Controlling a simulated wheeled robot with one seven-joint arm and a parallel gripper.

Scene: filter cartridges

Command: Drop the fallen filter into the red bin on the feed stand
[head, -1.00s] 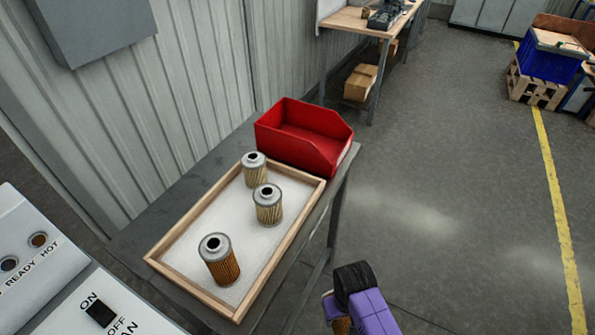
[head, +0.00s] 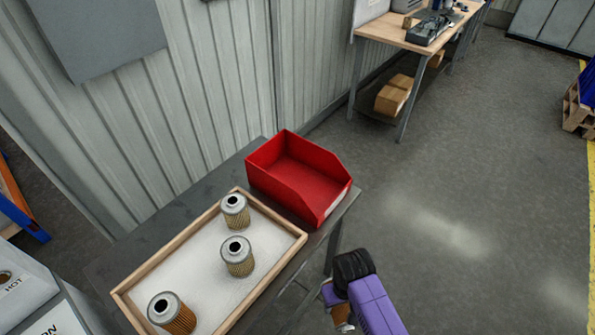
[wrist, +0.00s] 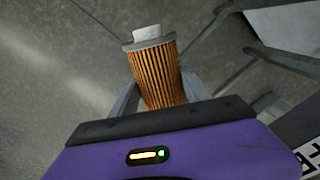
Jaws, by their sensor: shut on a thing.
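My gripper (wrist: 160,98) is shut on a filter (wrist: 156,72) with orange-brown pleats and a grey end cap, seen in the wrist view. In the head view my purple gripper (head: 338,306) is at the bottom, right of the stand, with a bit of the brown filter showing below it. The red bin (head: 298,177) stands at the far end of the grey feed stand (head: 140,256). It is open-topped and its visible inside is empty. My gripper is in front of and to the right of the bin, apart from it.
A wooden-rimmed tray (head: 262,276) with three upright filters, one of them the nearest filter (head: 172,314), lies on the stand beside the bin. A corrugated wall (head: 200,110) rises behind. A workbench (head: 415,35) stands farther back. The floor (head: 470,190) to the right is clear.

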